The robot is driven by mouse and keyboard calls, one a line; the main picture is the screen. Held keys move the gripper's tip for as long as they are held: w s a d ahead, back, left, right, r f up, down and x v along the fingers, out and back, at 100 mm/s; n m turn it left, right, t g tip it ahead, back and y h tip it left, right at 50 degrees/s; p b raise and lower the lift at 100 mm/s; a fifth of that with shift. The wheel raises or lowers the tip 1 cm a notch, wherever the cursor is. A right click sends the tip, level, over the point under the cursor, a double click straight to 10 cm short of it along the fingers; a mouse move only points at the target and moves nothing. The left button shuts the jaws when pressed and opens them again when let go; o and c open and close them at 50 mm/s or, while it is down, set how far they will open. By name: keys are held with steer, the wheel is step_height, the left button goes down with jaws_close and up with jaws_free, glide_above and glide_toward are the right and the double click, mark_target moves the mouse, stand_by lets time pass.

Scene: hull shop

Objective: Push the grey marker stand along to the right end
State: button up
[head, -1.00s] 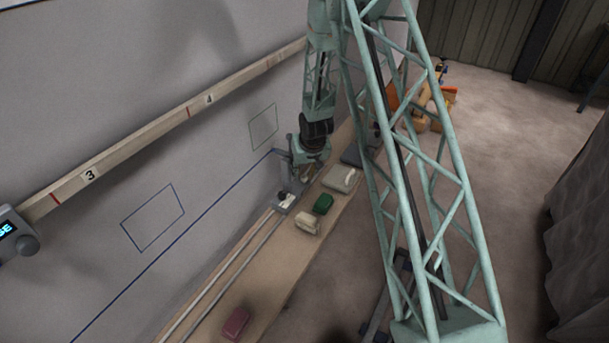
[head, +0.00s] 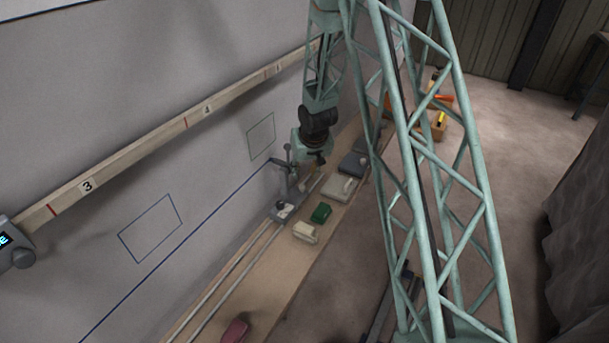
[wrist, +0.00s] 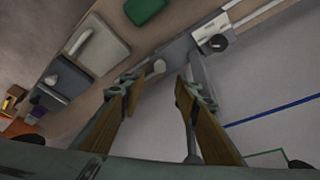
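The grey marker stand (head: 283,208) sits on the rails along the wall side of the bench, its post upright with a crosswise arm near the top. It also shows in the wrist view (wrist: 178,52), base at the top and post running down behind the right-hand finger. My gripper (head: 305,180) is low over the bench, just beyond the post on its far side in the head view. In the wrist view my gripper (wrist: 158,88) has its two wood-coloured fingers apart with nothing held between them. I cannot tell whether a finger touches the post.
Twin rails (head: 232,277) run along the bench (head: 262,292). A cream block (head: 305,232), a green block (head: 321,212), a pale lidded box (head: 340,187) and a dark grey box (head: 354,164) line the outer side. A red block (head: 235,331) lies nearer.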

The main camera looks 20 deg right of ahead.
mark_target(302, 185)
steer(key=shift+s+r, duration=0.1)
steer(key=shift+r, duration=0.2)
steer(key=shift+r, duration=0.1)
steer(key=shift+p+v, duration=0.85)
steer(key=shift+p, duration=0.4)
steer(key=shift+b+x, duration=1.8)
steer(key=shift+x, duration=5.15)
steer(key=shift+s, duration=0.15)
steer(key=shift+c, duration=0.5)
jaws_close()
